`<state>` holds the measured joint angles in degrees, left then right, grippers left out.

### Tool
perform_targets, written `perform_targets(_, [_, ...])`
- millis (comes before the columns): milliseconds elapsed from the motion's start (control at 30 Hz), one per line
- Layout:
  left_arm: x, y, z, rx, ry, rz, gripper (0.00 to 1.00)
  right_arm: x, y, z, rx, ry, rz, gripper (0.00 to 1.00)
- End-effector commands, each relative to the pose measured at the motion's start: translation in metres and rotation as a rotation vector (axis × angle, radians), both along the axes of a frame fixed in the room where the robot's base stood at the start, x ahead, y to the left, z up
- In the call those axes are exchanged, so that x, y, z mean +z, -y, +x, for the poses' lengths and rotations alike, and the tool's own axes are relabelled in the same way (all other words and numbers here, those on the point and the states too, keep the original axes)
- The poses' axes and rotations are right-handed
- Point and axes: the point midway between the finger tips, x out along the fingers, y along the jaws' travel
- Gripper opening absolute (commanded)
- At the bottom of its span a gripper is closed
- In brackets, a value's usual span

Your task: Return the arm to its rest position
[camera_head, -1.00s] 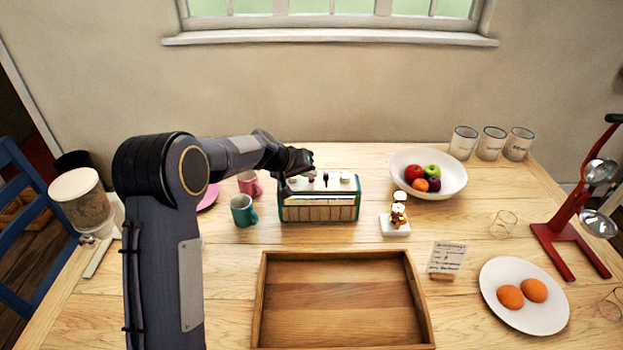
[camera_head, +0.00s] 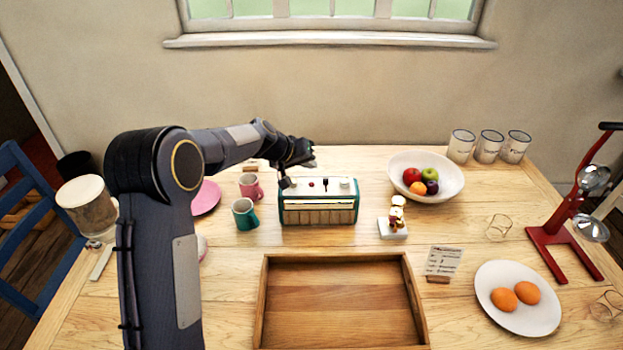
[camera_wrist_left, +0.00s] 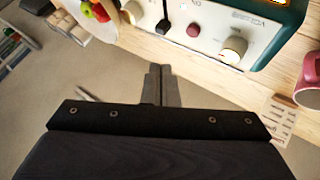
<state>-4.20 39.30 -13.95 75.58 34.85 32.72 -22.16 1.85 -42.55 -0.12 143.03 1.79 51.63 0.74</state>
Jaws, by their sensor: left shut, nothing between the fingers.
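My left arm comes in from the left in the head view and reaches over the back of the table. My left gripper (camera_head: 287,180) is above the left end of a teal and cream radio (camera_head: 318,203). In the left wrist view the left gripper (camera_wrist_left: 161,68) has its two fingers together, with nothing between them. The radio's top (camera_wrist_left: 200,28) with its knobs and dark lever shows beyond the fingertips, apart from them. My right gripper is not in view.
A pink mug (camera_head: 251,187) and a teal mug (camera_head: 244,214) stand left of the radio. A wooden tray (camera_head: 262,300) lies in front. A fruit bowl (camera_head: 455,182), a small figurine (camera_head: 396,220), a plate with eggs (camera_head: 495,315) and a red stand (camera_head: 562,225) are to the right.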

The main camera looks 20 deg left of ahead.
Motion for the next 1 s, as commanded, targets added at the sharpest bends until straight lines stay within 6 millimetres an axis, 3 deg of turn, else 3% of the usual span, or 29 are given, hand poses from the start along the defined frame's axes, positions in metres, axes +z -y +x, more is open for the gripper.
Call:
perform_targets(133, [0.018,0.000,0.000,-0.001,0.000,-0.001,0.00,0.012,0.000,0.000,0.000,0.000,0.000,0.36])
perform_targets(700, [0.026,-0.003,-0.007,0.000,-0.001,-0.004,0.00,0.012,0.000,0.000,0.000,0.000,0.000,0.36])
perform_targets(767, [0.037,-0.007,-0.020,0.001,-0.003,-0.011,0.00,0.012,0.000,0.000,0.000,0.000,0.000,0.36])
perform_targets(867, [0.063,-0.016,-0.059,-0.003,-0.015,-0.027,0.00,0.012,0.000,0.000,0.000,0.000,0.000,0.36])
perform_targets(1000, [0.098,-0.022,-0.139,-0.022,-0.042,-0.041,0.00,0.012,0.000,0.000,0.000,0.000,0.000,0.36])
